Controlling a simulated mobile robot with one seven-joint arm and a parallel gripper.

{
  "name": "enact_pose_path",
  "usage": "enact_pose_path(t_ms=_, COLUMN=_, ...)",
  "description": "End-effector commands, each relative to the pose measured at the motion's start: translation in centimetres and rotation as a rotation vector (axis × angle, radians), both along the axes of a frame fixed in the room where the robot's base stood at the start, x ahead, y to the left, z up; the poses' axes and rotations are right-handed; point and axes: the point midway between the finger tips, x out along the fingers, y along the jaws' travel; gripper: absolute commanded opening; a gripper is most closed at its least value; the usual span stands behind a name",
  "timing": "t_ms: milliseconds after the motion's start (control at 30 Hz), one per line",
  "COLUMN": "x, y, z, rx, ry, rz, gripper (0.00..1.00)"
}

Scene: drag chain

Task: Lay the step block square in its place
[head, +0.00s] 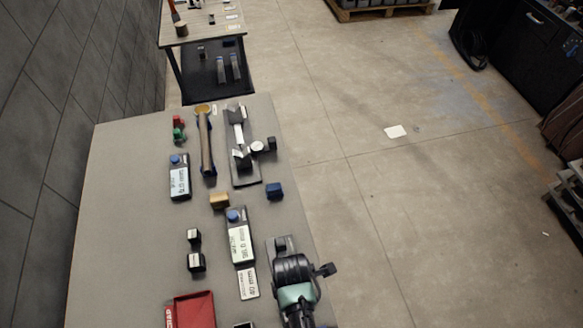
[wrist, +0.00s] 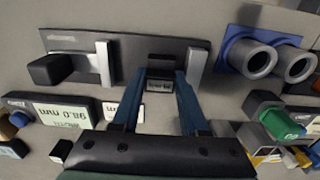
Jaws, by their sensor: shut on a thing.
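My gripper (wrist: 160,84) is shut on a small dark block, which I take to be the step block (wrist: 160,70). It has a pale label on the side facing the wrist camera. In the wrist view the block is between the two blue fingers, in front of or over a long dark plate (wrist: 130,52). Pale upright bars stand on the plate to either side, and a black block (wrist: 52,69) sits at its left end. I cannot tell whether the held block touches the plate. In the head view my gripper (head: 297,276) hides the block and part of the plate (head: 284,243).
Display units (head: 240,240) and (head: 179,178) lie left of my gripper, with a red tray (head: 190,309) nearer. Another fixture (head: 240,140) and a blue block (head: 275,190) lie farther up the table. In the wrist view, two grey cylinders in a blue holder (wrist: 236,48) stand at right.

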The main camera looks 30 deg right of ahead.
Motion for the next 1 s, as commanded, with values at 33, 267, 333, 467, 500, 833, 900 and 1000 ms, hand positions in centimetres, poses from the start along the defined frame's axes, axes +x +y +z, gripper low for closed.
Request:
enact_pose_path(t_ms=33, x=0.0, y=0.0, z=0.1, rx=0.0, ry=-0.001, rz=0.0, gripper=0.0)
enact_pose_path(t_ms=267, x=0.0, y=0.0, z=0.0, rx=0.0, ry=0.0, rz=0.0, gripper=0.78)
enact_pose_path(t_ms=333, x=-0.1, y=0.0, z=0.0, rx=0.001, ry=0.002, rz=0.0, gripper=0.78)
enact_pose_path(t_ms=467, x=-0.2, y=0.1, z=-0.1, rx=0.002, ry=0.007, rz=0.0, gripper=0.78)
enact_pose_path(t_ms=500, x=-0.3, y=0.1, z=-0.1, rx=0.002, ry=0.008, rz=0.0, gripper=0.78)
enact_pose_path(t_ms=833, x=0.0, y=0.0, z=3.1, rx=0.0, ry=-0.001, rz=0.001, gripper=0.78)
enact_pose_path(t_ms=900, x=0.1, y=0.0, z=4.4, rx=-0.001, ry=-0.003, rz=0.001, gripper=0.78)
enact_pose_path(t_ms=1000, x=0.2, y=-0.1, z=6.5, rx=-0.002, ry=-0.006, rz=0.001, gripper=0.78)
